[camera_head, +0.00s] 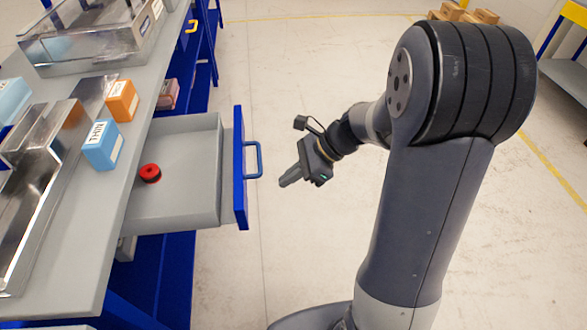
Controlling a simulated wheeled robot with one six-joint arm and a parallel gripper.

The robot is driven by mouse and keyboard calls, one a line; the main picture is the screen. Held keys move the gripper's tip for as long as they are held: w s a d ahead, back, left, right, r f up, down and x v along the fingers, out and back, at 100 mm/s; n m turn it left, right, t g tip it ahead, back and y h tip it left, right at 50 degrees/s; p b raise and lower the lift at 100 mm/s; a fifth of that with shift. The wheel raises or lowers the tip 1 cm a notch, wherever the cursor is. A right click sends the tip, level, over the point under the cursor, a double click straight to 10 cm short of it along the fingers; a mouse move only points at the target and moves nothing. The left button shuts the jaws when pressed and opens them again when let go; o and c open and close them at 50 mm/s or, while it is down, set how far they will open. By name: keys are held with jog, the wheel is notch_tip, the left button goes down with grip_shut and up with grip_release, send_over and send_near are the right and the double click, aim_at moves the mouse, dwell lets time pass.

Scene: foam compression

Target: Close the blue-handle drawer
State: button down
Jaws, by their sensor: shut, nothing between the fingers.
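The drawer (212,220) with the blue front and blue handle (259,160) is pulled out from under the grey workbench (70,262). Its inside is grey, and a red round object with a dark centre (150,173) lies in it near the bench side. My gripper (282,184) is shut and empty. It is in the air to the right of the handle, pointing left towards the drawer front, with a small gap in the picture between its tips and the handle.
On the bench stand a blue box (102,146), an orange box (122,101) and metal trays (92,40). Open floor (300,75) lies right of the bench. Cardboard boxes (465,13) sit at the far right.

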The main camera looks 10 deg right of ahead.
aim_at(246, 199)
jog(key=shift+a+f, duration=0.6)
jog(key=shift+a, duration=0.65)
jog(key=shift+a+f, duration=0.55)
jog(key=shift+a, duration=0.7)
jog(key=shift+a+f, duration=0.6)
jog(key=shift+a, duration=0.65)
jog(key=shift+a, duration=0.15)
jog(key=a+p, duration=0.1)
jog(key=a, duration=0.7)
jog(key=a+p, duration=0.1)
jog(key=a, duration=0.8)
jog(key=w+a+p, duration=0.1)
jog(key=a, duration=0.8)
jog(key=shift+p, duration=0.35)
jog(key=shift+a+r, duration=0.15)
jog(key=shift+a, duration=0.1)
